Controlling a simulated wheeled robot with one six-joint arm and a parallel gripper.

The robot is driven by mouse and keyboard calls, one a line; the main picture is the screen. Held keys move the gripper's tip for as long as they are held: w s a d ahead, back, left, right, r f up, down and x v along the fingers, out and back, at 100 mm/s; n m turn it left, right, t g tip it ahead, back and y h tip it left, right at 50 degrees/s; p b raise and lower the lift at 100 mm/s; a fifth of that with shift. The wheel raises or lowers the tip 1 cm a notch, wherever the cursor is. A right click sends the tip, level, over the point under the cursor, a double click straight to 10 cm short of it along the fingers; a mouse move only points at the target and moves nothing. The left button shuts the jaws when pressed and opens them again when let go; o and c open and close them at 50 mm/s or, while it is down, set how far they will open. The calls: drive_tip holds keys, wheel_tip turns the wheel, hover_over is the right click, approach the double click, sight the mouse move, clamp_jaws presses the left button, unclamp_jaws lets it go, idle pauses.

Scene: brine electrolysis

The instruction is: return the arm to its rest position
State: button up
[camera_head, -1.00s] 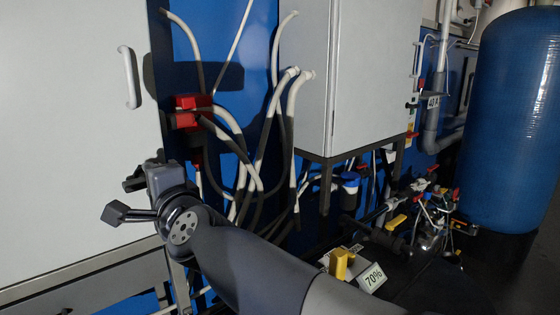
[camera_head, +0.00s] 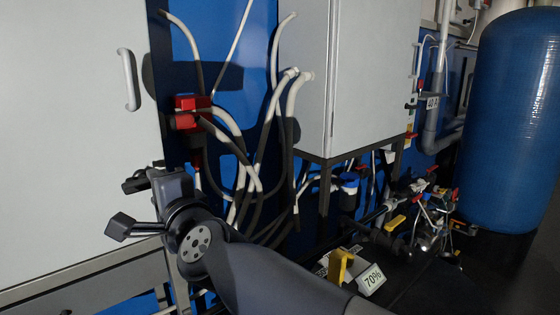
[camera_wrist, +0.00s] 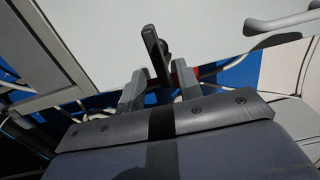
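My gripper (camera_head: 152,184) is at the lower right edge of a large pale cabinet (camera_head: 75,110), with my dark arm reaching up to it from the bottom of the head view. In the wrist view my gripper (camera_wrist: 160,72) has its two grey fingers spread apart. A dark upright lever or handle (camera_wrist: 152,45) shows between and beyond the fingertips. I see no finger pressed on it, but the gap in depth is hard to judge.
A red connector (camera_head: 190,108) and several hoses (camera_head: 262,150) hang just right of my gripper. A grey box (camera_head: 370,75) stands beyond them. A yellow block (camera_head: 340,266) and a "70%" sign (camera_head: 371,279) sit low, near my arm. A blue tank (camera_head: 515,120) stands at right.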

drive_tip(key=p+v, duration=0.1)
drive_tip(key=v, duration=0.6)
drive_tip(key=b+x, duration=0.1)
drive_tip(key=x, duration=1)
drive_tip(key=shift+w+a, duration=0.15)
drive_tip(key=n+p, duration=0.1)
drive_tip(key=n, duration=0.2)
drive_tip(key=shift+r, duration=0.25)
drive_tip(key=n+p, duration=0.1)
drive_tip(key=n, duration=0.3)
